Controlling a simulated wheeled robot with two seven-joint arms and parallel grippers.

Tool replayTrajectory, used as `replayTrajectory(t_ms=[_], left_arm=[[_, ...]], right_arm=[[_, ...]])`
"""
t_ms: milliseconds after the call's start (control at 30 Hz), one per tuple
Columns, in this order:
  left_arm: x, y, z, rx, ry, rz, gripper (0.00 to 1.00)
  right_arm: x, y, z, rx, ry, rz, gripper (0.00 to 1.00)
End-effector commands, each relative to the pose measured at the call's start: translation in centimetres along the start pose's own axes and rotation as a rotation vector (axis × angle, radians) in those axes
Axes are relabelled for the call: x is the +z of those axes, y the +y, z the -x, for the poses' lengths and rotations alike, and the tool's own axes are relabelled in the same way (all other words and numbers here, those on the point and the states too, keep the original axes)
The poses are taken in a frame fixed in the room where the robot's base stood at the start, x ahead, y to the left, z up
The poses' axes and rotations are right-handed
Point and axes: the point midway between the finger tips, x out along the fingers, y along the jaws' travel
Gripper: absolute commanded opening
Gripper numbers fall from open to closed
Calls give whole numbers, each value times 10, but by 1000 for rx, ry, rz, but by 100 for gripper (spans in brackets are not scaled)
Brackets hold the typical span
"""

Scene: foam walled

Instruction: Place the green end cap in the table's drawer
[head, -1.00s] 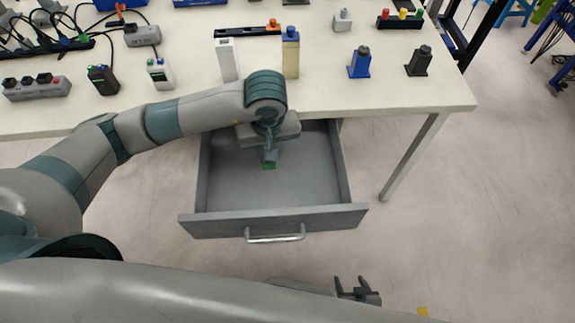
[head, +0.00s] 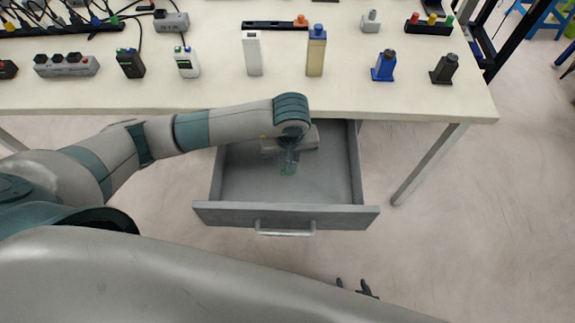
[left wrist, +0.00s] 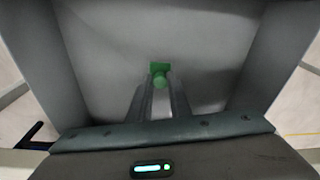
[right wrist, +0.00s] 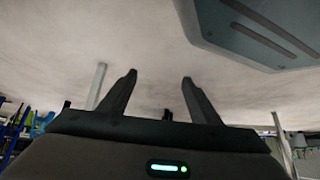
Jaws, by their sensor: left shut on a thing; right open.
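The green end cap (left wrist: 159,73) is between the fingertips of my left gripper (left wrist: 160,88), which is shut on it. In the head view the left gripper (head: 289,165) points down inside the open drawer (head: 235,215), with a bit of the green cap (head: 287,173) at its tips. The left wrist view shows the grey drawer floor (left wrist: 110,50) beyond the cap; I cannot tell whether the cap touches it. My right gripper (right wrist: 150,82) is open and empty, away from the table, and shows partly at the bottom of the head view (head: 353,285).
The drawer is pulled out from under the white table (head: 420,108) and is otherwise empty. On the tabletop stand a tan bottle (head: 316,52), a white block (head: 252,53), a blue part (head: 384,66) and a black part (head: 444,70). A table leg (head: 428,165) stands right of the drawer.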

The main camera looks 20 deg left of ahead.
Motion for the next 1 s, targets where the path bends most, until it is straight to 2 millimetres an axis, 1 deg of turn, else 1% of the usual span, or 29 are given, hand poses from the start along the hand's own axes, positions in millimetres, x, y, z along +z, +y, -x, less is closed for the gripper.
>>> replayTrajectory(t_ms=[133,333,467,567,700,800,1000], left_arm=[[0,0,-2,1,0,0,0],[0,0,-3,1,0,0,0],[2,-1,-11,-3,-1,2,0],[3,0,-23,-3,-2,2,0],[5,0,-37,-1,-1,1,0],[5,0,-39,0,1,0,0],[5,0,-39,0,1,0,0]], right_arm=[[8,4,0,6,-19,-1,58],[8,14,1,14,-19,5,58],[8,18,4,18,-21,10,58],[12,19,6,19,-36,10,58],[27,18,8,18,-68,8,58],[36,16,9,17,-84,7,58],[35,14,9,15,-82,4,58]])
